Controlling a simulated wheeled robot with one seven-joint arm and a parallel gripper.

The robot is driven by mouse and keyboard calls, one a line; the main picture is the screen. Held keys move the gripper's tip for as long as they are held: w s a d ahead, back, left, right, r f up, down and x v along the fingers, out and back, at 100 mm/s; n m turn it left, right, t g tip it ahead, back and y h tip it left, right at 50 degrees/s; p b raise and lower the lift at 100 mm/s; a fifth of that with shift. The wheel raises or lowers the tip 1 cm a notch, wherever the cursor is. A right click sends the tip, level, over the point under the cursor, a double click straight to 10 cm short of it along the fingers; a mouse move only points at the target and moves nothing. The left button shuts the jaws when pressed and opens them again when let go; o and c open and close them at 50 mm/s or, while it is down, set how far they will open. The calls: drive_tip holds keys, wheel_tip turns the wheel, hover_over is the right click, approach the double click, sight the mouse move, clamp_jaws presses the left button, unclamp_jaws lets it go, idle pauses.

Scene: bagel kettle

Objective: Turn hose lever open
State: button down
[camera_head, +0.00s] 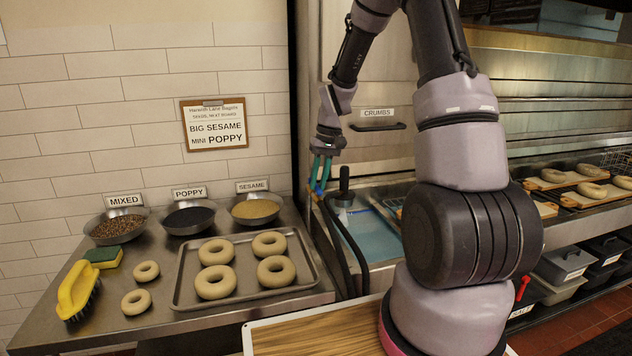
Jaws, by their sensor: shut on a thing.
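A black hose (352,240) rises in a loop at the right end of the steel counter, beside a blue basin. My gripper (319,188) points down at the hose's upper end, with its teal fingers closed on a small part there. This part appears to be the hose lever; it is mostly hidden between the fingertips, and its angle is too small to tell. A black upright knob (344,181) stands just right of my gripper, apart from it.
A tray (313,284) of bagels, two loose small bagels, a yellow brush (76,288), a sponge (103,257) and several topping bowls lie left on the counter. A blue-lined basin (372,238) is right of the hose. Bagel boards (570,180) and bins (565,264) stand farther right.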

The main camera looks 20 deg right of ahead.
drive_tip(key=shift+d, duration=0.15)
idle(0.4)
drive_tip(key=c, duration=0.8)
unclamp_jaws()
drive_tip(key=shift+r, duration=0.1)
drive_tip(key=shift+d+r, duration=0.35)
drive_tip(key=shift+r, duration=1.4)
drive_tip(key=shift+d+r, duration=0.35)
drive_tip(key=shift+r, duration=1.4)
drive_tip(key=shift+d+r, duration=0.35)
drive_tip(key=shift+r, duration=1.4)
